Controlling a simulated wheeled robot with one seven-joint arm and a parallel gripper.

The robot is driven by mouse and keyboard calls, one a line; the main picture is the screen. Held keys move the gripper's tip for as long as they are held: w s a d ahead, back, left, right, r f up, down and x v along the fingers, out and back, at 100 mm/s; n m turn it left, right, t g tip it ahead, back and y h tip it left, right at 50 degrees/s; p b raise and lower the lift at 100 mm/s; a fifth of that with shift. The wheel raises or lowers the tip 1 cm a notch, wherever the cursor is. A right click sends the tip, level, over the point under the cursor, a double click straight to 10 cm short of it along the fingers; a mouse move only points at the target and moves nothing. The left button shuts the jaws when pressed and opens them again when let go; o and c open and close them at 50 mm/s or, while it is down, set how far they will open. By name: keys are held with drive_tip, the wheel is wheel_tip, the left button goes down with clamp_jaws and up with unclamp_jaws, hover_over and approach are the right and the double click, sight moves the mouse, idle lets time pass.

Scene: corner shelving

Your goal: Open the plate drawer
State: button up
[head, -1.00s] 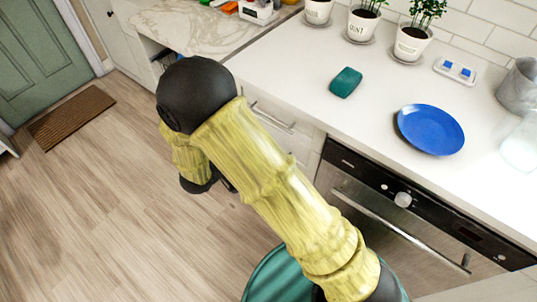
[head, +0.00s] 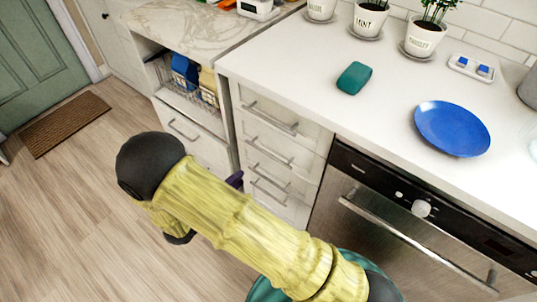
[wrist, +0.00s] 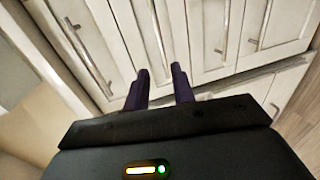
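A stack of several white drawers (head: 285,138) with metal bar handles stands left of the oven in the head view, all looking shut. Nothing marks which one is the plate drawer. The fronts also show in the wrist view (wrist: 205,35), turned so that the handles run nearly upright. My gripper (wrist: 160,80) has its two dark purple fingers apart with nothing between them. It points at the fronts and holds no handle; the exact distance is unclear. In the head view my arm hides most of the gripper, and only a purple part shows beside the lower drawers.
A dishwasher or oven (head: 400,215) with a long handle is right of the drawers. A lower cabinet with a drawer (head: 195,147) and an open basket shelf (head: 190,95) is on the left. A blue plate (head: 452,128) and teal sponge (head: 354,78) lie on the counter.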

sight(268, 155)
drive_tip(key=b+x, duration=0.2)
drive_tip(key=x, duration=1.3)
drive_tip(key=shift+w+d+f+b, duration=0.1)
drive_tip(key=shift+w+d+b, duration=0.1)
drive_tip(key=shift+w+b, duration=0.1)
clamp_jaws()
